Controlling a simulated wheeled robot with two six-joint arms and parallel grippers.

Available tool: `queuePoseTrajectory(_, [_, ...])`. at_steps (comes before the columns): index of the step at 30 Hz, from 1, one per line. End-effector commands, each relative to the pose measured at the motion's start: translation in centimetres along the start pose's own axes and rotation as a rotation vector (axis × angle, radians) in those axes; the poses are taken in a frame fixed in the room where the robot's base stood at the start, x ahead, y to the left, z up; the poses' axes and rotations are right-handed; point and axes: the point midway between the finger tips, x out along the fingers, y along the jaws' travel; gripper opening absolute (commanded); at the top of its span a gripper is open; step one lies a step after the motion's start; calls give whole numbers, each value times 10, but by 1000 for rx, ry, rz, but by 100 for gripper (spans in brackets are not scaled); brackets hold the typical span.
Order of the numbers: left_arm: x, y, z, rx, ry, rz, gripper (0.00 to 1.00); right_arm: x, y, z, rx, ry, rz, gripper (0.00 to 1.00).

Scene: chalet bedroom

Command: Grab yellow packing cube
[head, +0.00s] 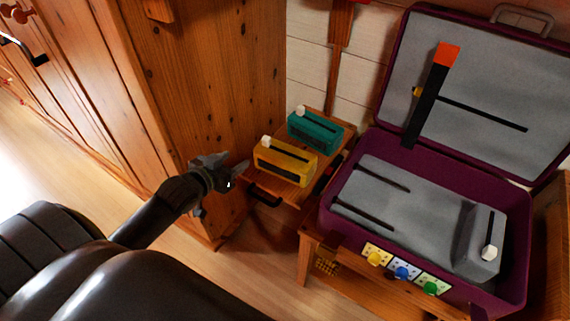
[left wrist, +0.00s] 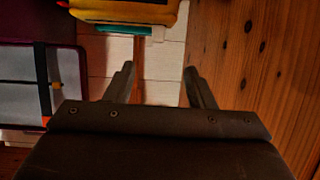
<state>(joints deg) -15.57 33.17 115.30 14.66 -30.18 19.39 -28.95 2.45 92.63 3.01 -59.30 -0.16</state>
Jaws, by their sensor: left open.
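The yellow packing cube (head: 284,160) lies on a small wooden side table, in front of a teal packing cube (head: 315,131). It has a dark strip along its front and a white tab on top. My left gripper (head: 240,172) is open and empty, just left of the yellow cube and apart from it. In the left wrist view the yellow cube (left wrist: 125,12) shows at the top edge, beyond the open fingers (left wrist: 158,85), with a strip of the teal cube (left wrist: 125,29) beside it. My right gripper is in neither view.
An open purple suitcase (head: 325,215) with a grey lining stands on a wooden stand at the right. A wooden cabinet side (head: 200,80) rises behind and left of my left gripper. A dark handle (head: 264,196) sits below the side table (head: 345,130). Floor (head: 60,150) is clear at the left.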

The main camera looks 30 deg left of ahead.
Motion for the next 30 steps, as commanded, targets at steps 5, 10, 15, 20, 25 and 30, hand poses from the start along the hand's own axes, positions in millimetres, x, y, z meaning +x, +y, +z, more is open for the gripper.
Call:
queuePoseTrajectory(5, [29, 0, 2, -2, 1, -1, 49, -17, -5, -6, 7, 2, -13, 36])
queuePoseTrajectory(10, [55, 0, 2, -1, 1, -1, 49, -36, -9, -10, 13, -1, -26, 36])
queuePoseTrajectory(15, [78, 0, 2, -2, 0, 0, 49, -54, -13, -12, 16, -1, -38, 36])
queuePoseTrajectory(20, [95, 0, 1, -1, 0, -1, 49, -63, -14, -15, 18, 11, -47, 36])
queuePoseTrajectory(25, [107, 1, 3, -1, 0, 0, 49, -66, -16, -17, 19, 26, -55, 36])
queuePoseTrajectory(30, [134, 4, 6, -2, 0, 0, 49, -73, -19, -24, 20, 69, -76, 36])
